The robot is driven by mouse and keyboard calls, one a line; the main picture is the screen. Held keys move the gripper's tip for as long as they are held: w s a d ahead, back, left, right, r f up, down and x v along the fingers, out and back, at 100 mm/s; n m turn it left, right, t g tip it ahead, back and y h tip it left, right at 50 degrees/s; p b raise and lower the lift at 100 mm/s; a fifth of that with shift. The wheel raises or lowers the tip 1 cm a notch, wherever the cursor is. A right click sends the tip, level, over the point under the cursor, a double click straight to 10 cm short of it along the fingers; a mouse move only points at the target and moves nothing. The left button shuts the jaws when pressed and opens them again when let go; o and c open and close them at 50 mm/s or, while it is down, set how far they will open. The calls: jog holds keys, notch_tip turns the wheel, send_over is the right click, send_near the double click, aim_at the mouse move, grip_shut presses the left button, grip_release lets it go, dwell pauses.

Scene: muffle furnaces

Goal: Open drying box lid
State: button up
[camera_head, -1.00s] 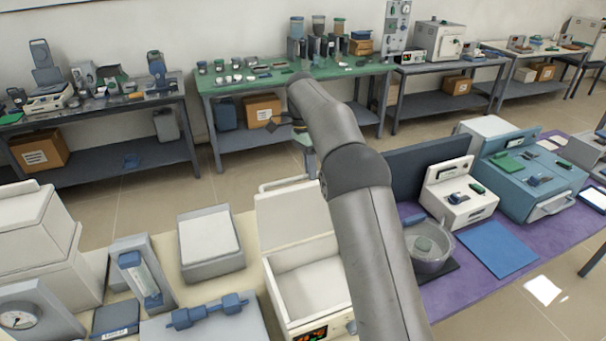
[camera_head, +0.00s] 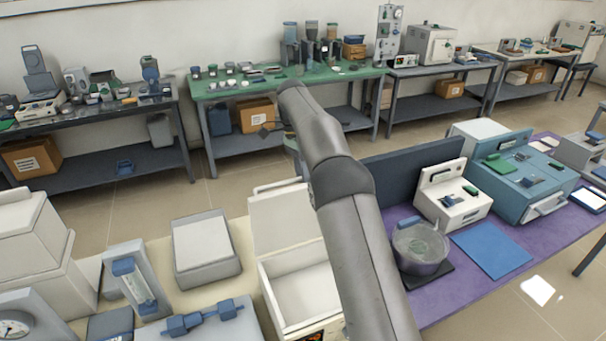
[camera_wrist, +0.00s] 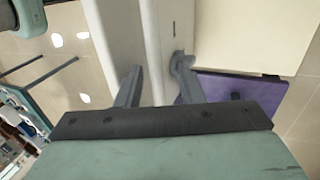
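The drying box (camera_head: 305,294) is the white, open-topped box on the near bench in the camera_head view. Its lid (camera_head: 282,222) stands raised at the back edge, about upright, with a bar handle (camera_head: 276,186) along its top.
A purple mat (camera_head: 462,285) to the right holds a glass bowl (camera_head: 420,245), a blue pad (camera_head: 492,249) and a teal instrument (camera_head: 520,180). A grey-white box (camera_head: 206,244) stands close to the left. A green-topped table (camera_head: 230,90) stands behind, across an open aisle.

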notch_tip(320, 180, up, 3)
jog(key=shift+f, duration=0.1)
jog(key=s+r+b, duration=0.2)
jog(key=s+r, duration=0.2)
jog(key=r, duration=0.1)
jog(key=shift+s+d+r+b, duration=0.1)
jog(key=shift+s+d+b, duration=0.1)
jog(key=shift+d+b, duration=0.15)
jog(key=s+d+r+b, duration=0.1)
jog(key=s+r+b, duration=0.2)
jog(key=s, duration=0.6)
notch_tip(320, 180, up, 2)
jog(key=shift+s+d, duration=0.15)
jog(key=shift+s, duration=0.1)
jog(key=s+d+f+n+t, duration=0.2)
jog(key=s+d+f+n, duration=0.1)
jog(key=s+f+n, duration=0.4)
jog(key=s+d+f+n+t+y, duration=0.1)
jog(key=s+d+f+n, duration=0.3)
jog(key=s+f, duration=1)
jog(key=s+n+t, duration=0.1)
jog(key=s+n, duration=0.2)
jog(key=s, duration=0.1)
jog(key=shift+s+t, duration=0.3)
jog(key=shift+t, duration=0.1)
